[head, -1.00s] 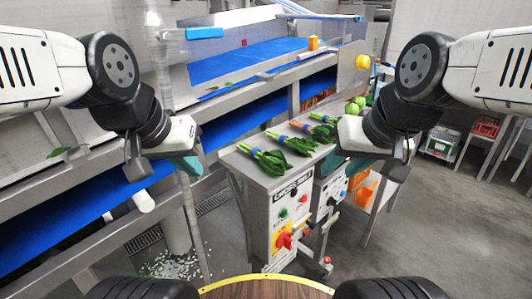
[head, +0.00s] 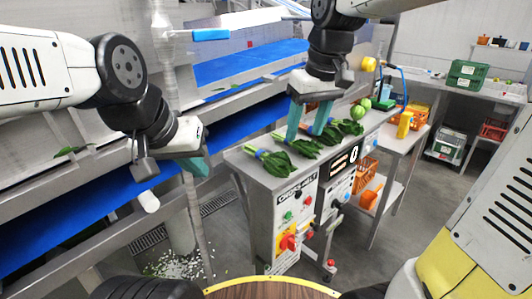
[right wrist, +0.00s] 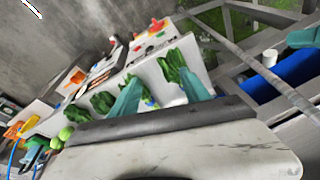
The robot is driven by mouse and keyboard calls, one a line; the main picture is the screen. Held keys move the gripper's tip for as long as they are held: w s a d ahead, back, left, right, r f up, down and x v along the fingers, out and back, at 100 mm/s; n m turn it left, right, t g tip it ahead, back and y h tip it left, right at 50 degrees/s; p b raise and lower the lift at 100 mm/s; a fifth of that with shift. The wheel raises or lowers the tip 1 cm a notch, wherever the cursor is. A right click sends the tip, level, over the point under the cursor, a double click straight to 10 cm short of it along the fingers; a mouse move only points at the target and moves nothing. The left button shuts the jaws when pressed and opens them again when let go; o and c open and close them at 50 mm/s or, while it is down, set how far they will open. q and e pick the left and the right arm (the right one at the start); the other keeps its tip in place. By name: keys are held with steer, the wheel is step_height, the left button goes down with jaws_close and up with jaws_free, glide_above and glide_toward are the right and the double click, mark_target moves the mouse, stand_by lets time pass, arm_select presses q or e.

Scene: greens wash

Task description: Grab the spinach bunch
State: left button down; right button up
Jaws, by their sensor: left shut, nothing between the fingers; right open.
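Several leafy green bunches lie in a row on the steel counter (head: 236,157); I cannot tell for certain which are spinach. The nearest bunch (head: 277,163) has pale stems and a blue band. A second bunch (head: 304,148) lies just behind it, and further leafy bunches (head: 350,127) lie beyond. In the right wrist view, leafy bunches (right wrist: 174,66) show beyond the fingers. My right gripper (head: 307,122) is open and empty, its teal fingers pointing down over the row, partly hiding the bunches behind. My left gripper (head: 197,166) is shut and empty, left of the counter.
The counter front carries a control panel with a red and yellow switch (head: 289,242). A blue conveyor (head: 250,117) runs behind on the left. Round green vegetables (head: 358,111) and an orange crate (head: 413,115) stand to the right. Open floor lies right of the counter.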

mark_target(264, 152)
steer(key=w+a+f+n, duration=0.1)
steer(key=w+a, duration=0.1)
steer(key=a, duration=0.1)
steer(key=w+a+f+n+g+h, duration=0.1)
steer(key=w+a, duration=0.1)
steer(key=w, duration=0.1)
steer(key=w+a+n+g, duration=0.1)
steer(key=w+a, duration=0.1)
steer(key=a, duration=0.1)
steer(key=shift+w+a+f+h, duration=0.2)
steer(key=shift+a+f+h, duration=0.1)
steer(key=shift+a+f, duration=0.25)
steer(key=shift+f, duration=0.1)
steer(key=f, duration=0.7)
steer(key=shift+a+f, duration=0.2)
jaws_close()
